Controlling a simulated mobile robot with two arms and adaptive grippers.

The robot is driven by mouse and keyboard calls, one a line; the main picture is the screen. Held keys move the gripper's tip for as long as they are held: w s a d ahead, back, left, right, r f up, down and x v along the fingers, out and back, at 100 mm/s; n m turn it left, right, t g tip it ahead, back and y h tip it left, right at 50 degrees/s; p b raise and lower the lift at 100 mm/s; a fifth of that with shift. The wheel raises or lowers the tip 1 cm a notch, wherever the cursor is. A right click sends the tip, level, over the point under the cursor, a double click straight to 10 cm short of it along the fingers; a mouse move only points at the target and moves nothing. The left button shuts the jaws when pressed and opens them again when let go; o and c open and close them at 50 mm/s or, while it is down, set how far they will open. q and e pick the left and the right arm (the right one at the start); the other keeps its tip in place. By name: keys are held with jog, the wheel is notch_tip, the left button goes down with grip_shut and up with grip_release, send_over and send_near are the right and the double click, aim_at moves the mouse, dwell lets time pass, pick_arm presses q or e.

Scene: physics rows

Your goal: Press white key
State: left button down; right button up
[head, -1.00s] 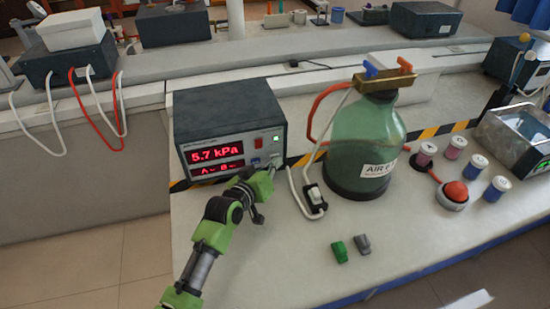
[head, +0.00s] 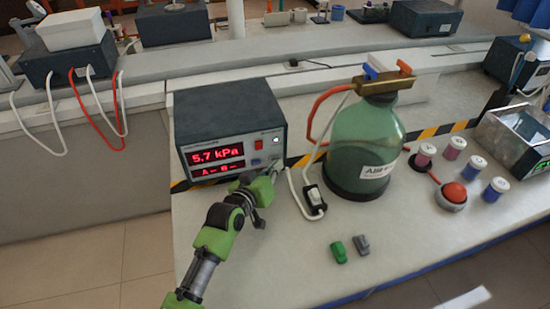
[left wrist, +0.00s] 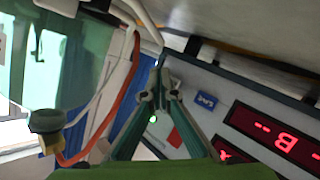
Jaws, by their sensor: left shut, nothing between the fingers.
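The dark meter box (head: 228,110) stands on the bench with red digits, 5.7 kPa above and A- B- below. Its front panel carries a red key (head: 258,144) and a blue key (head: 256,162), also seen in the left wrist view as red (left wrist: 175,137) and blue (left wrist: 205,100). I cannot make out the white key; my gripper covers the panel's lower right. My left gripper (head: 272,172) is shut and empty, its tips at the panel's lower right corner. In the left wrist view the fingertips (left wrist: 160,80) meet beside the blue key; contact is unclear. My right gripper is out of view.
A green glass bottle (head: 350,150) stands right of the meter, joined by a red hose (head: 310,120). A white cable with a black switch (head: 313,197) lies close to my gripper.

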pick_arm(q)
jog(key=s+p, duration=0.1)
jog(key=s+d+p, duration=0.1)
jog(key=s, duration=0.1)
jog(key=shift+s+r, duration=0.1)
jog(key=shift+s, duration=0.05)
jog(key=shift+s+d+p, duration=0.3)
jog(key=shift+s+p, duration=0.2)
jog(key=shift+s, duration=0.25)
